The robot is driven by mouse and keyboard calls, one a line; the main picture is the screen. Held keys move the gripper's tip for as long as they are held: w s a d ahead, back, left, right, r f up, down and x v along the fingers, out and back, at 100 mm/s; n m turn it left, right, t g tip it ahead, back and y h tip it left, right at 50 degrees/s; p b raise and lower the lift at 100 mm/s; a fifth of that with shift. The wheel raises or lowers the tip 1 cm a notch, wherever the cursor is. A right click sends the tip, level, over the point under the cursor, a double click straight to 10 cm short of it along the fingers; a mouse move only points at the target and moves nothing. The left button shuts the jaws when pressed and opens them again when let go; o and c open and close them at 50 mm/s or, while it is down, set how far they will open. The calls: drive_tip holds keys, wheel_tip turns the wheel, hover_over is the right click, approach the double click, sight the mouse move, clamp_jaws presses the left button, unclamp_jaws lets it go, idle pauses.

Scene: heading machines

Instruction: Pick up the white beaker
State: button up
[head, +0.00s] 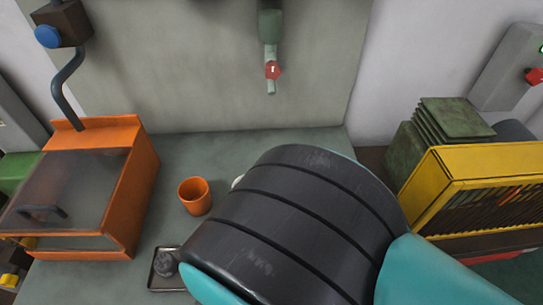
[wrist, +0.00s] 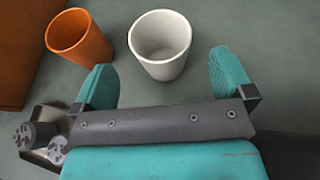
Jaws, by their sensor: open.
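The white beaker (wrist: 160,50) stands upright on the grey-green surface in the wrist view, its open mouth showing. My gripper (wrist: 165,77) is open, with one teal finger to the left of the beaker and one to the right. The fingertips are apart from it, and the beaker's near side is closest to the gap between them. In the head view my dark arm hides nearly all of the beaker; only a sliver of white rim (head: 237,181) shows at the arm's left edge. The fingers are hidden in the head view.
An orange beaker (head: 195,196) stands just left of the white one. An orange machine with a glass lid (head: 143,190) is at left. A yellow-framed unit (head: 438,187) is at right.

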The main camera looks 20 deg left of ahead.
drive_tip(key=p+x, duration=0.3)
drive_tip(key=x, duration=0.3)
drive_tip(key=shift+w+r, duration=0.1)
drive_tip(key=shift+w+a+f, duration=0.15)
drive_tip(key=shift+a+f, duration=0.05)
drive_tip(key=c, duration=0.9)
